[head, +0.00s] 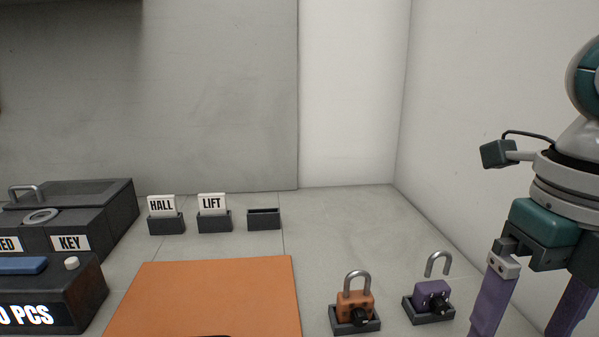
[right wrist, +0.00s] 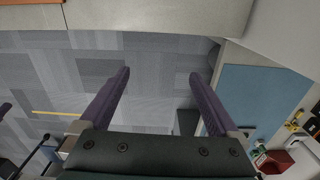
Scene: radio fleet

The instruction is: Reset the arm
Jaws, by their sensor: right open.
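My right gripper (head: 517,325) hangs at the right of the head view, its purple fingers pointing down and spread apart. In the right wrist view the gripper (right wrist: 159,73) is open, with nothing between its fingers; carpeted floor shows beyond them. It is to the right of the purple padlock (head: 432,294) and appears apart from it. My left gripper is in neither view.
An orange mat (head: 205,290) lies on the table. An orange padlock (head: 355,304) with a closed shackle stands beside the purple one, whose shackle is raised. HALL (head: 161,204) and LIFT (head: 212,204) cards stand in holders beside an empty holder (head: 264,219). A dark KEY box (head: 110,215) is left.

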